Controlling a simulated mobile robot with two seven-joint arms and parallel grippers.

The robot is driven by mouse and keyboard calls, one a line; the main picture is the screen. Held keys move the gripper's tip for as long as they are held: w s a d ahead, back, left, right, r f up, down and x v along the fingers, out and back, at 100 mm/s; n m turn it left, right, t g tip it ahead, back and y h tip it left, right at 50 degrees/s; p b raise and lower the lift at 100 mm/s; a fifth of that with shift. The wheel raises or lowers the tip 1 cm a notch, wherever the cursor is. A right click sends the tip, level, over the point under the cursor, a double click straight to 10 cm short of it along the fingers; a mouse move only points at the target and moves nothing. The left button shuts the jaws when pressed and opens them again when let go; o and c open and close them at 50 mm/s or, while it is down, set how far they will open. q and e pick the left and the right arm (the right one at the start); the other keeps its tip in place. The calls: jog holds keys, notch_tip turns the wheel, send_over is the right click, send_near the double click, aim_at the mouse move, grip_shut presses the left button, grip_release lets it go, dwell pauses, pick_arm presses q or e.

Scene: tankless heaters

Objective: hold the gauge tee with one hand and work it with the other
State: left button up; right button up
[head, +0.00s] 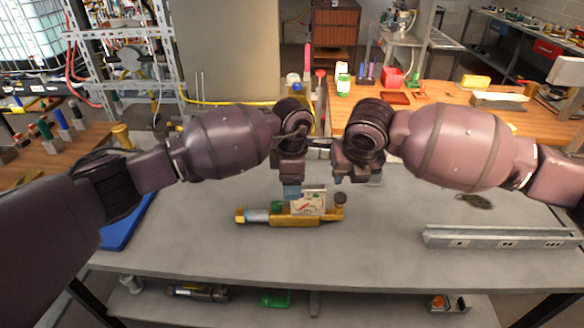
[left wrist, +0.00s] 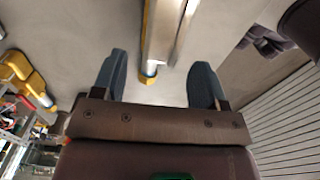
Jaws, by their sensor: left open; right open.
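The gauge tee (head: 290,220) lies on the grey table in front of me. It is a yellow brass body with a silver section at its left and a pale square gauge face (head: 310,203) standing up at its middle. My left gripper (head: 291,190) is just above and behind the tee, beside the gauge face. In the left wrist view its two blue-grey fingers (left wrist: 160,80) are apart, with the brass and silver tee (left wrist: 148,70) ahead between them and nothing clamped. My right gripper (head: 357,178) is open and empty, behind and right of the tee, apart from it.
A long metal channel (head: 500,237) lies on the table's right side. A small dark object (head: 475,201) lies behind it. A blue tray (head: 128,225) is at the left edge. The table's front middle is clear. A wooden bench (head: 460,100) with bottles and bins stands behind.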

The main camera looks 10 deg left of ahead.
aim_at(304, 207)
pick_arm(q)
jog(key=shift+f, duration=2.75)
jog(key=shift+c, duration=0.4)
grip_shut()
